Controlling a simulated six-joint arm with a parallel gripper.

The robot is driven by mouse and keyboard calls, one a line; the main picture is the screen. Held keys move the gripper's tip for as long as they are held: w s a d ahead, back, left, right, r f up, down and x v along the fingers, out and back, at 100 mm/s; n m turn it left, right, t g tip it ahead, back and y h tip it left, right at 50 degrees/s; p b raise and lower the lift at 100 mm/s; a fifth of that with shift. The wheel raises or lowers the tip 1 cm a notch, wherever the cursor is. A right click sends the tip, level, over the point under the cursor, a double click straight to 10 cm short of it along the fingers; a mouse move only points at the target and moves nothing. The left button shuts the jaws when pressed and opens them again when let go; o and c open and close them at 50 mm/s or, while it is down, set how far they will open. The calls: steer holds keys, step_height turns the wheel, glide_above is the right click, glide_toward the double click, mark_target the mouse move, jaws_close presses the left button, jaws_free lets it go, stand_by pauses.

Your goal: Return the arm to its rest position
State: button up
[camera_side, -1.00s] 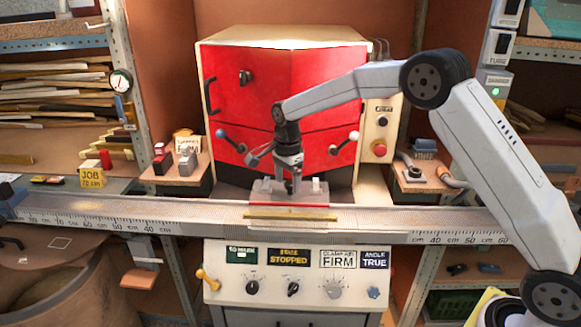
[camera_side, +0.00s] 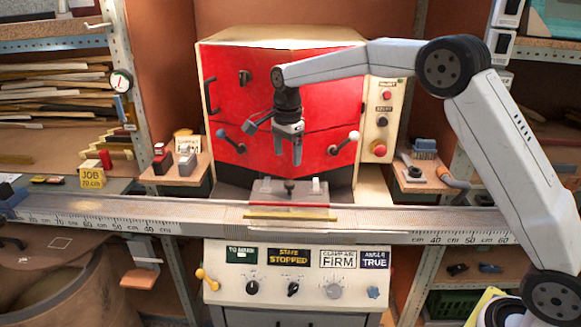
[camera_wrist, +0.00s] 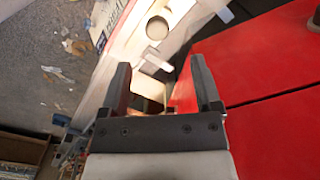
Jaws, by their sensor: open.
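My gripper (camera_side: 287,155) hangs pointing down in front of the red machine doors (camera_side: 285,95). It is open and empty, above the grey clamp block (camera_side: 268,191) with its dark knob (camera_side: 289,186). A clear gap shows between the fingertips and the knob. In the wrist view my gripper (camera_wrist: 167,85) has its two dark fingers apart, with nothing held between them. A brass-coloured strip (camera_side: 288,217) lies along the front of the block.
The scaled fence rail (camera_side: 120,218) runs across the front. A left shelf (camera_side: 175,172) holds small blocks, and a right shelf (camera_side: 424,181) holds a brush and other tools. Two lever handles (camera_side: 344,142) stick out from the doors. The control panel (camera_side: 295,275) sits below the rail.

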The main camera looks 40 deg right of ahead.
stand_by(0.3)
steer(key=shift+s+f+n, duration=0.25)
steer(key=shift+s+n, duration=0.45)
steer(key=shift+s, duration=0.1)
steer(key=s+f+n+t, duration=0.1)
steer(key=s+f+n, duration=0.3)
steer(key=s+n, duration=0.4)
steer(key=s+f+n+t, duration=0.1)
steer(key=s+f+n, duration=0.4)
steer(key=s, duration=1.2)
steer(key=n, duration=0.3)
steer(key=shift+s+a+n+t, duration=0.3)
steer(key=shift+s, duration=0.1)
